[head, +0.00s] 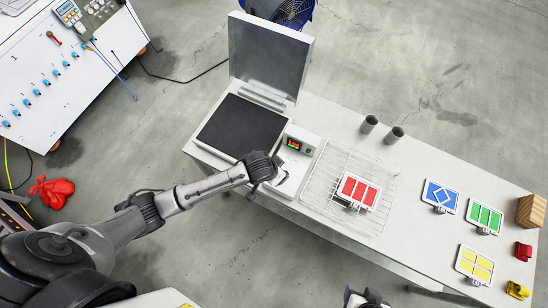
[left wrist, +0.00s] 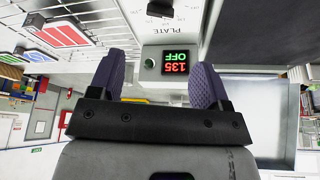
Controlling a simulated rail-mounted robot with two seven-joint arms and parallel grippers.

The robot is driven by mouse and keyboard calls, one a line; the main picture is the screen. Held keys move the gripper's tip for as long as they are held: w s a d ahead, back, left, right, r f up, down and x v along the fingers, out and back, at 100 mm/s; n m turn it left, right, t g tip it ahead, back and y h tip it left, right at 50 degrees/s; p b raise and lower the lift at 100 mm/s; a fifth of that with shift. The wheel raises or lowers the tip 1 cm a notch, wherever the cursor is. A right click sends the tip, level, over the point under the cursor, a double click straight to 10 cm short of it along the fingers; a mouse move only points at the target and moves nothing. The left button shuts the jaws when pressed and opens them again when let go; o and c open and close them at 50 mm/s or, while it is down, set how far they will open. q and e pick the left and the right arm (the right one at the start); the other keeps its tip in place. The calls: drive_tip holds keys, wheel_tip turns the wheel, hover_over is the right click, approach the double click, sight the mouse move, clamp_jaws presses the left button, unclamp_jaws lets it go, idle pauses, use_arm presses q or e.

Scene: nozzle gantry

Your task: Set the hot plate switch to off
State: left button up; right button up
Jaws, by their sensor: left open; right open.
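The hot plate (head: 240,126) is a black square slab with a raised metal lid (head: 268,56) behind it. Its control box (head: 309,138) stands at its right front corner. In the left wrist view its display (left wrist: 175,63) appears upside down, with red 135 and green OFF. My left gripper (head: 277,178) is open and empty, just in front of the box. My right gripper (head: 366,299) is open at the bottom edge, partly cut off.
A wire rack (head: 322,168) bears a red-patterned tile (head: 358,191). Blue (head: 440,196), green (head: 484,217) and yellow (head: 475,265) tiles lie farther right on the white table, near a wooden block (head: 531,211). Two dark cylinders (head: 369,124) stand at the back edge.

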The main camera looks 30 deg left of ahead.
use_arm(q)
drive_tip(key=shift+v, duration=1.05)
wheel_tip(320, 180, up, 14)
drive_tip(key=a+m+t+y, duration=0.1)
drive_tip(key=a+m+t, duration=0.2)
drive_tip(key=s+a+f+n+g+p, duration=0.1)
drive_tip(key=s+f+n+g+p, duration=0.1)
drive_tip(key=s, duration=0.8)
drive_tip(key=s+a+f+n+g+p, duration=0.1)
drive_tip(key=s+a+f+n, duration=0.1)
drive_tip(key=s, duration=0.8)
drive_tip(key=shift+s+g+p, duration=0.2)
drive_tip(key=shift+g+p, duration=0.2)
drive_tip(key=shift+a, duration=0.1)
